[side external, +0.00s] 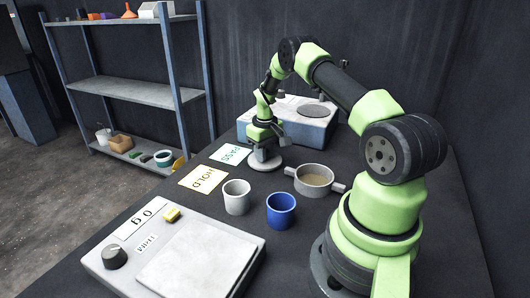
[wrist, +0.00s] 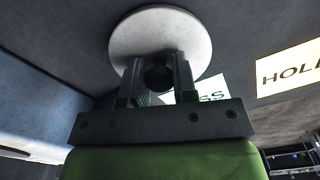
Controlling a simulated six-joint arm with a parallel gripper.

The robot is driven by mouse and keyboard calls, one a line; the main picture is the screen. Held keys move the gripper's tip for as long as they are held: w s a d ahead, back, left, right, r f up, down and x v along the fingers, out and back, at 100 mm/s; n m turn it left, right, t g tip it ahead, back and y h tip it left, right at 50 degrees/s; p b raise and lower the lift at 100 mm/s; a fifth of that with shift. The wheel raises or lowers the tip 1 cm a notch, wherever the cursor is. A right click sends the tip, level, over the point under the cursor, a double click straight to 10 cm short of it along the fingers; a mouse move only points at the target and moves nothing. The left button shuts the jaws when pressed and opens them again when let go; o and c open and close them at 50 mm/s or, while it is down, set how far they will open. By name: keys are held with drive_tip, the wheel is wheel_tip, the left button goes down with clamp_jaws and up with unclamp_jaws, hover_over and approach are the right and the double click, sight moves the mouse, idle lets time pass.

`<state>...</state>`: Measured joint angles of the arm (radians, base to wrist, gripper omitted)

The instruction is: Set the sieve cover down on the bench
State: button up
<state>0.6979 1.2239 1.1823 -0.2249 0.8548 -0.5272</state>
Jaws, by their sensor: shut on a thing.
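The sieve cover is a pale round disc with a dark knob; it shows in the side view (side external: 266,164) and in the wrist view (wrist: 189,27). My gripper (side external: 264,146) is above the cover, its two fingers (wrist: 157,75) shut on the knob. The cover is level, at or just above the dark bench (side external: 160,192), between the PASS card (side external: 230,153) and the sieve (side external: 314,181). I cannot tell whether its underside touches the bench. The sieve is open on top, with tan material inside and a handle on each side.
A blue-grey machine (side external: 318,132) with a round plate stands behind the cover. The HOLD card (side external: 203,179), a grey cup (side external: 237,198) and a blue cup (side external: 281,211) are nearer the camera. A white scale (side external: 195,262) fills the front left. Shelving (side external: 135,91) stands beyond the bench.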

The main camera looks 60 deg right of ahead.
drive_tip(key=shift+f, duration=0.1)
drive_tip(key=o, duration=1)
drive_tip(key=shift+c, duration=0.2)
wheel_tip(320, 180, up, 12)
drive_tip(key=a+r+t, duration=0.3)
drive_tip(key=a+r, duration=0.9)
drive_tip(key=r, duration=0.1)
drive_tip(key=s+a+r+t, duration=0.2)
drive_tip(key=s+a+r, duration=0.4)
drive_tip(key=a, duration=0.4)
drive_tip(key=s+a+f+t+y, duration=0.1)
drive_tip(key=s+a+t+y, duration=0.1)
drive_tip(key=s+a, duration=0.4)
drive_tip(key=s, duration=0.4)
drive_tip(key=shift+s+a+n, duration=0.3)
drive_tip(key=shift+s+a, duration=0.05)
drive_tip(key=shift+a, duration=0.05)
